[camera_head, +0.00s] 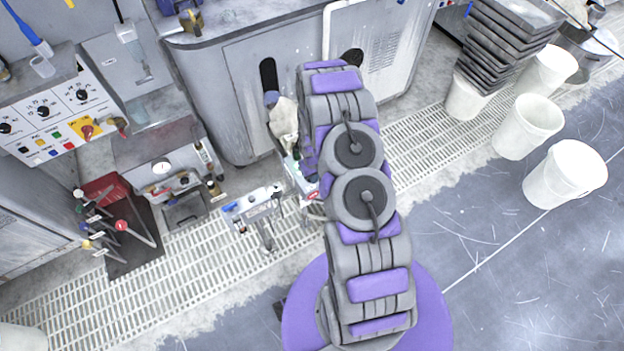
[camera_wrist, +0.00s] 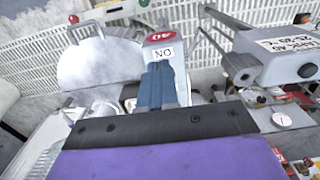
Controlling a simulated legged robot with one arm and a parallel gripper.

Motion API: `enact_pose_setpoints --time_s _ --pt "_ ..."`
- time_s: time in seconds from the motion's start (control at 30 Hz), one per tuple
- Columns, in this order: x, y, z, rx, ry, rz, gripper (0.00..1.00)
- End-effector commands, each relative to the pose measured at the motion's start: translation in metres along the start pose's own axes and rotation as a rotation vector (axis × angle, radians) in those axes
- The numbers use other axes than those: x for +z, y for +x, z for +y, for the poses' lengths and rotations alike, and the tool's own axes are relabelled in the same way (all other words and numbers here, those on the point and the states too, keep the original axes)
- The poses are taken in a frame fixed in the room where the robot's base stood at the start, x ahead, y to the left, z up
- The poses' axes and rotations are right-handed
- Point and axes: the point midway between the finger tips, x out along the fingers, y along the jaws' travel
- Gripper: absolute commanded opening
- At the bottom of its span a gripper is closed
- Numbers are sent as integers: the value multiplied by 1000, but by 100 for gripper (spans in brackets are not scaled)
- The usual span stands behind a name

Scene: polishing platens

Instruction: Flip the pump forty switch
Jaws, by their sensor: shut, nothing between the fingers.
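My gripper (camera_wrist: 160,70) is shut and empty. Its two blue-grey fingers lie side by side just below the label, their tips close to the housing; contact cannot be told. The fingers cover the area below the label, and no switch lever shows clearly.
A similar small unit (camera_head: 252,205) stands left of my arm on the grating (camera_head: 430,150). A grey cabinet (camera_head: 235,85) rises behind. A control panel (camera_head: 60,110) and red-knobbed valves (camera_head: 122,226) are further left. White buckets (camera_head: 565,173) stand at the right; the floor at lower right is clear.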

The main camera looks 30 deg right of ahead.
Motion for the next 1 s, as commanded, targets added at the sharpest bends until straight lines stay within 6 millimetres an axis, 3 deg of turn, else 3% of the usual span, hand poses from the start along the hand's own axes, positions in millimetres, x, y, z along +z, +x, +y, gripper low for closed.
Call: enact_pose_setpoints --time_s 0.7,1.0 --pt "-1 -54 0 0 0 3 0" --pt "-1 -59 0 0 -1 1 0"
